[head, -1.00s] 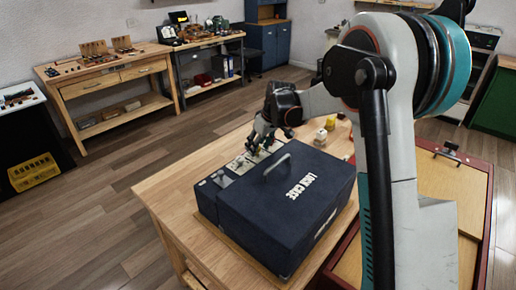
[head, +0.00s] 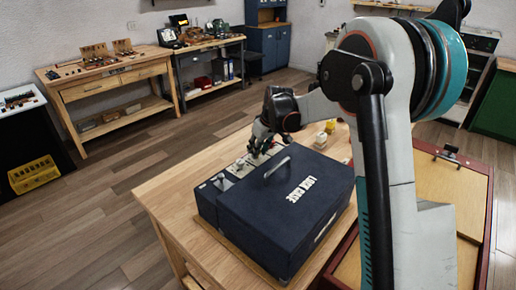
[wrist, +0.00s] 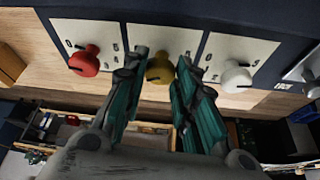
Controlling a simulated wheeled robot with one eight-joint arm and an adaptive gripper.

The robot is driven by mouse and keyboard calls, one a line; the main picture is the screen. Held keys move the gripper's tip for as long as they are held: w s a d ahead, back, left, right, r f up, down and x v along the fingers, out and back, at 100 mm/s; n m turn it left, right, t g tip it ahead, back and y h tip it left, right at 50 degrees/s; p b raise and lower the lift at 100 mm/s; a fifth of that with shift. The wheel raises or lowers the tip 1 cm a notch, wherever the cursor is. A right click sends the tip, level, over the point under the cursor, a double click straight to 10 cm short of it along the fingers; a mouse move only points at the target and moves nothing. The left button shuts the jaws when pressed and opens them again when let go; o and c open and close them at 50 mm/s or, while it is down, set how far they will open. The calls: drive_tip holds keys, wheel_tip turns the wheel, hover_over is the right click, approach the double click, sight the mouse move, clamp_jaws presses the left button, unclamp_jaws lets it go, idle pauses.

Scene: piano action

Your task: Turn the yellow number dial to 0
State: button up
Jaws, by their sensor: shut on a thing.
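The yellow dial (wrist: 159,68) sits on a white number plate (wrist: 165,38) on the dark blue lock case, at the middle top of the wrist view. My gripper (wrist: 160,76) has one finger on each side of the dial, closed on it. The fingers and the dial cover part of the plate, so I cannot tell which number the dial points to. In the head view the blue lock case (head: 270,215) stands on the wooden table, and my gripper (head: 257,150) is at its far side. The dial is hidden there.
A red dial (wrist: 84,61) is left of the yellow one and a white dial (wrist: 236,76) right of it, each on its own plate. A small yellow object (head: 330,126) stands on the table (head: 160,195) right of my gripper.

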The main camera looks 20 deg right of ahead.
drive_tip(key=m+h+p, duration=0.1)
drive_tip(key=m, duration=0.2)
drive_tip(key=shift+a+m+t, duration=0.15)
drive_tip(key=shift+m+t, duration=0.15)
drive_tip(key=shift+a+m+h+p, duration=0.1)
drive_tip(key=shift+m+h+p, duration=0.5)
drive_tip(key=shift+m, duration=1.2)
drive_tip(key=shift+h, duration=0.3)
drive_tip(key=o, duration=1)
drive_tip(key=v, duration=1.2)
